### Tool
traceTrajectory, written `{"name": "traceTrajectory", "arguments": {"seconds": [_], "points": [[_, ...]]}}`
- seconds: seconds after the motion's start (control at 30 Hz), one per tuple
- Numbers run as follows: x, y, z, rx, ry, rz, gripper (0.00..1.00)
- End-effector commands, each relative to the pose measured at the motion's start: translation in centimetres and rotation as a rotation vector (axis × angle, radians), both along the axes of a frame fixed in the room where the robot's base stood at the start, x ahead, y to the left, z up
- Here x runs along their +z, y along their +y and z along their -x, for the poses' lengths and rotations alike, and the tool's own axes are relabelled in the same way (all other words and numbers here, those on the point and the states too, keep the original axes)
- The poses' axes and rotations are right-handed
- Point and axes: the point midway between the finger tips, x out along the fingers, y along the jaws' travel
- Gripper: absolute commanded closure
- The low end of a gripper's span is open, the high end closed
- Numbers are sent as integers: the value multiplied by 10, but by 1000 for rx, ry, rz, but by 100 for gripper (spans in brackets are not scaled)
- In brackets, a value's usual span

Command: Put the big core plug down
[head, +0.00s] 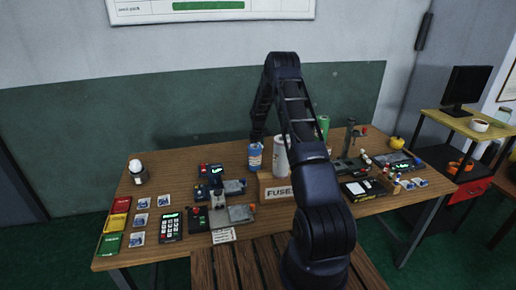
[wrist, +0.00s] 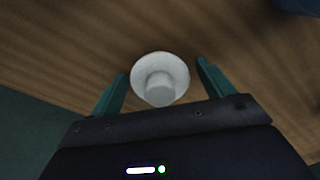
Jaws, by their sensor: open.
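The big core plug (wrist: 160,78) is a white round flange with a narrower stub, seen in the wrist view. It appears to rest on the wooden table, stub towards the camera. My gripper (wrist: 162,68) is open, with one green finger on each side of the plug and a visible gap at both sides. In the head view the end of my arm reaches down at the back middle of the table, and I cannot make out the plug or the fingertips there.
A blue-labelled container (head: 255,157) and a white roll (head: 281,157) stand close to my arm's end. A FUSES box (head: 276,188) is in front. Devices and a keypad (head: 171,227) crowd the left front.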

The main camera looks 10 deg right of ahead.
Motion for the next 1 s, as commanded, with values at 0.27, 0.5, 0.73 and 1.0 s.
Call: {"name": "traceTrajectory", "arguments": {"seconds": [0.27, 0.5, 0.73, 1.0], "points": [[40, 0, -1, 1, -3, 0, 20], [86, 0, -1, 0, -4, 1, 20], [114, -1, -1, 0, -1, 0, 20], [148, 2, 10, -20, -16, 3, 20]]}}
